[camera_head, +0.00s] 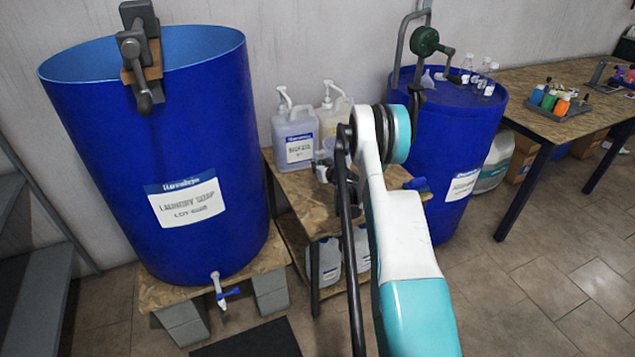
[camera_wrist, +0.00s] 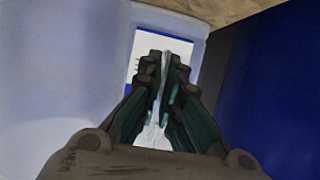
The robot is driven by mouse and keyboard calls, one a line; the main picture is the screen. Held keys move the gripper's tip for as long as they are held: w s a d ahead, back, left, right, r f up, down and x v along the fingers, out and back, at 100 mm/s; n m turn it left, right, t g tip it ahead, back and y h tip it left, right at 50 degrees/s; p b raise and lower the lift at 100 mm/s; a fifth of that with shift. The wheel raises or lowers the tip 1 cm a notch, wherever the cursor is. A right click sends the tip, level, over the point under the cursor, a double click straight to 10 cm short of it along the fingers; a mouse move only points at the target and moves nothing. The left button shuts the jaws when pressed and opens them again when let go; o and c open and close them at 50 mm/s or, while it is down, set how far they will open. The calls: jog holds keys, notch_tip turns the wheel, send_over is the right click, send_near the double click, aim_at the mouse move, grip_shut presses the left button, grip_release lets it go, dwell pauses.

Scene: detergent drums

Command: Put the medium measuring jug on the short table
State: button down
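The short table (camera_head: 302,187) is the low chipboard stand between the two blue drums. In the wrist view my gripper (camera_wrist: 165,65) has its fingers closed together on a thin, clear, pale piece (camera_wrist: 158,118), which looks like part of the measuring jug. In the head view a pale translucent shape (camera_head: 324,158), likely the jug, shows beside my arm over the short table. My arm hides most of it and the gripper, so I cannot tell whether the jug touches the tabletop.
Two pump containers, one grey (camera_head: 296,140) and one cream (camera_head: 334,115), stand at the short table's back. The large left drum (camera_head: 160,150) and right drum (camera_head: 455,130) flank it. Small clear vessels (camera_head: 486,72) stand on the right drum. A longer table (camera_head: 530,85) is further right.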

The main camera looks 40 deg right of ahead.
jog(key=shift+f+b, duration=0.85)
jog(key=shift+f, duration=1.85)
jog(key=shift+f, duration=0.15)
jog(key=c, duration=1.8)
grip_release()
jog(key=shift+r, duration=0.2)
jog(key=p+v, duration=0.4)
jog(key=v, duration=0.8)
jog(key=shift+f, duration=0.1)
